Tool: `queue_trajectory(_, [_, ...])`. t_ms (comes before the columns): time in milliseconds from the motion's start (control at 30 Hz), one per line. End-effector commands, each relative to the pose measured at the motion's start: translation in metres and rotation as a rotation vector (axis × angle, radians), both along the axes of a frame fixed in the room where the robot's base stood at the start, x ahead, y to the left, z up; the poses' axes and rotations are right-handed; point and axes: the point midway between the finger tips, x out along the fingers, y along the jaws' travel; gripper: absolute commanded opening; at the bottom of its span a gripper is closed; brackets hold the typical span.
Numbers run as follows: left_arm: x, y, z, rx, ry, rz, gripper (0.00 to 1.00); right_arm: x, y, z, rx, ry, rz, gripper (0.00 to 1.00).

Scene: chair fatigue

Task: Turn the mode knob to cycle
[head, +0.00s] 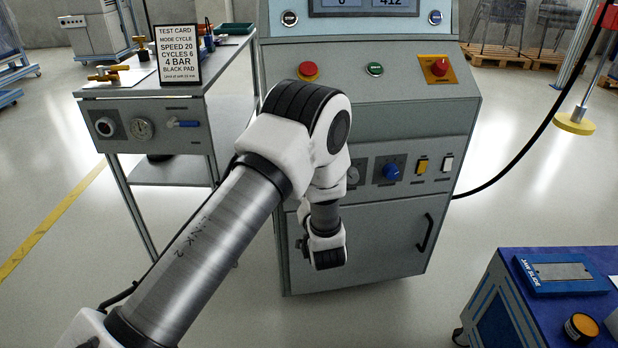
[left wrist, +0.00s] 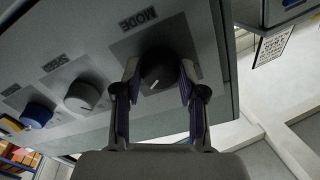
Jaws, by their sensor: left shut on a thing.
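The black mode knob (left wrist: 157,68) sits on a grey panel plate under an upside-down MODE label in the left wrist view. My left gripper (left wrist: 160,77) is shut on it, one finger on each side. A short white mark shows on the knob's face, toward the picture's lower left. I cannot read any position marks around it. In the head view my left arm hides the knob and the fingers. The test card (head: 178,55) reads mode cycle, speed 20, cycles 6, 4 bar, black pad. My right gripper is not in view.
A grey knob (left wrist: 82,97) and a blue knob (left wrist: 37,115) sit beside the mode knob. The cabinet (head: 365,120) has a red button (head: 308,70), a green button (head: 375,69) and a red knob on a yellow plate (head: 439,68). A blue-topped cart (head: 530,310) stands at lower right.

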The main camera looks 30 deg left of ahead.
Motion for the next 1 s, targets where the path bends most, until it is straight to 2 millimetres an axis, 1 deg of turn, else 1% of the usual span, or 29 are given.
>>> queue_trajectory(33, [0.0002,0.0001,0.0031,0.014,0.012,0.0,0.06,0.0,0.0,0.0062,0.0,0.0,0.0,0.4])
queue_trajectory(200, [0.0005,0.0002,0.0019,0.051,0.045,0.0,0.06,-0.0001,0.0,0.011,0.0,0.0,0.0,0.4])
queue_trajectory(667, [0.0004,0.0003,0.0004,0.063,0.057,0.0,0.06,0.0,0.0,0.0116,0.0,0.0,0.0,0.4])
queue_trajectory(700, [0.0004,0.0003,0.0004,0.063,0.057,0.0,0.48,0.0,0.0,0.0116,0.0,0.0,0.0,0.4])
queue_trajectory(733, [0.0004,0.0003,0.0003,0.063,0.057,0.0,0.58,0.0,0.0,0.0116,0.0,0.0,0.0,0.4])
queue_trajectory(767, [0.0003,0.0002,0.0004,0.063,0.057,0.0,0.66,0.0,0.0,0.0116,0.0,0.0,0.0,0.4])
queue_trajectory(1000, [0.0002,0.0002,0.0002,0.063,0.058,0.0,0.66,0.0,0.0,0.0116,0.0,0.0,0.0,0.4])
